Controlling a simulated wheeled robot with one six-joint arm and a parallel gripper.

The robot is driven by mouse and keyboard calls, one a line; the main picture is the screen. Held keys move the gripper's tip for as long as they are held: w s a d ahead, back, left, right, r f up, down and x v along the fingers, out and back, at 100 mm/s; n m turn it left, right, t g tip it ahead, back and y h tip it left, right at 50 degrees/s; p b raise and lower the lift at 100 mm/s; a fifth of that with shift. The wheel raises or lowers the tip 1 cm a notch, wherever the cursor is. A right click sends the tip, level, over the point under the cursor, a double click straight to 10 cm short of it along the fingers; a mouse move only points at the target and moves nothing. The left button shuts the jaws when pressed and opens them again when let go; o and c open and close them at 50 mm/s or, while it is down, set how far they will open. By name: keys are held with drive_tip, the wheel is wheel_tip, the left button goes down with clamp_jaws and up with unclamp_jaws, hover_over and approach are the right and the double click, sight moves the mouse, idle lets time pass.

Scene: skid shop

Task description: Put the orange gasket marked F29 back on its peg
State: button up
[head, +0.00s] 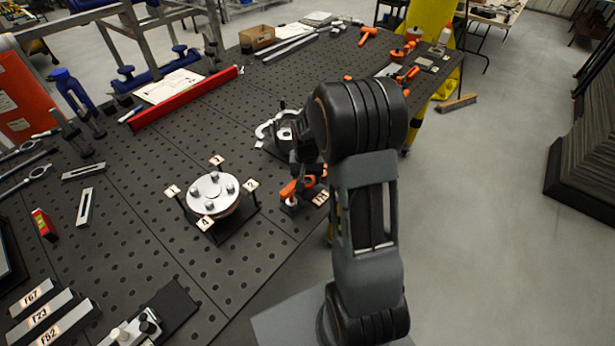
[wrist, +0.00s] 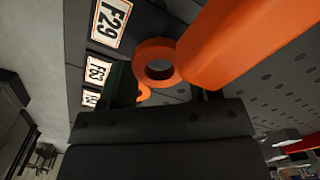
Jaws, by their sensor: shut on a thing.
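My gripper (head: 304,165) points down at the near edge of the perforated table and is largely hidden by my arm in the head view. It is shut on the orange gasket (wrist: 155,62), whose ring end shows in the wrist view. A broad orange piece (wrist: 235,42) lies right beside the ring; I cannot tell whether they are one part. The F29 label (wrist: 112,20) is at the upper left of the ring, apart from it in the picture. Its peg is not clear to see. Part of another orange piece (wrist: 143,92) shows below the ring.
Two more labels (wrist: 98,69) follow below F29. In the head view a round metal flange (head: 212,192) with numbered tags stands left of my gripper. A red bar (head: 185,98) lies farther back.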

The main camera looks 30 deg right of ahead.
drive_tip(key=shift+f+b, duration=1)
drive_tip(key=shift+f, duration=0.3)
drive_tip(key=o, duration=1)
drive_tip(key=shift+o, duration=0.4)
drive_tip(key=shift+o, duration=0.7)
drive_tip(key=shift+r, duration=0.15)
drive_tip(key=shift+r+p, duration=2.5)
drive_tip(key=shift+r, duration=0.95)
